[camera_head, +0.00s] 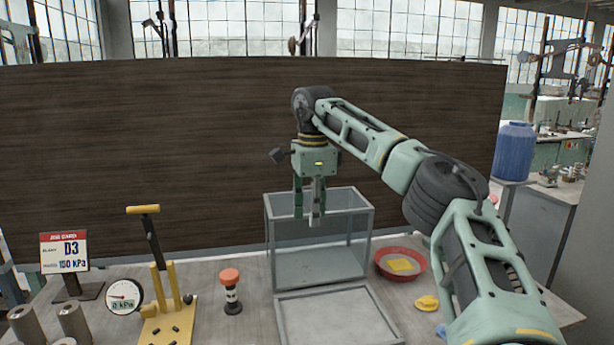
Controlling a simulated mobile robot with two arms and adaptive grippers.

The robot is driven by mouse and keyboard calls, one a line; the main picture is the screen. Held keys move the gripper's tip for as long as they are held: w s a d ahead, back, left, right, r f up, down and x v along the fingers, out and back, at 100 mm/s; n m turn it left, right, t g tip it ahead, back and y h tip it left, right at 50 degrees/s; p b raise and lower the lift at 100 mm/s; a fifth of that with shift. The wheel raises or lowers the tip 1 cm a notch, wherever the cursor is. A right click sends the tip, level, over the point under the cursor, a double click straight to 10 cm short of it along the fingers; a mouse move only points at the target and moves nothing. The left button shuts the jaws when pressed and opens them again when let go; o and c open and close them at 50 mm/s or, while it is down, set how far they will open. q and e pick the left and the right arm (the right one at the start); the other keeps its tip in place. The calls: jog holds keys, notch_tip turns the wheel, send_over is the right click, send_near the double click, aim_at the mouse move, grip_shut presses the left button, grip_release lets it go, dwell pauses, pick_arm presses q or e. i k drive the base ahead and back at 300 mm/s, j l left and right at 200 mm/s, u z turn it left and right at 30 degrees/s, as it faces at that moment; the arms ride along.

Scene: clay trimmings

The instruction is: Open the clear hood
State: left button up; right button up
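The clear hood (282,247) is a box of see-through panes with a grey frame, standing upright on the table. My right gripper (308,217) points straight down at the hood's top. Its fingers are spread with a gap between them, and their tips overlap the upper part of the hood in the picture. A pale grey piece shows at the right finger; I cannot tell whether it is part of the finger. I cannot tell if the fingers touch the hood. My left gripper is not in view.
A grey-framed flat panel or tray (386,318) lies before the hood. A red dish (380,267) with a yellow piece stands right. A yellow lever stand (167,328), a gauge (122,296), an orange-topped post (231,278) and a sign (64,252) stand left. A dark panel (130,150) rises behind.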

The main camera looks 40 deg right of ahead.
aim_at(287, 271)
jog(key=i+l, duration=0.5)
jog(key=l, duration=0.15)
jog(key=i+l, duration=0.55)
jog(key=l, duration=0.1)
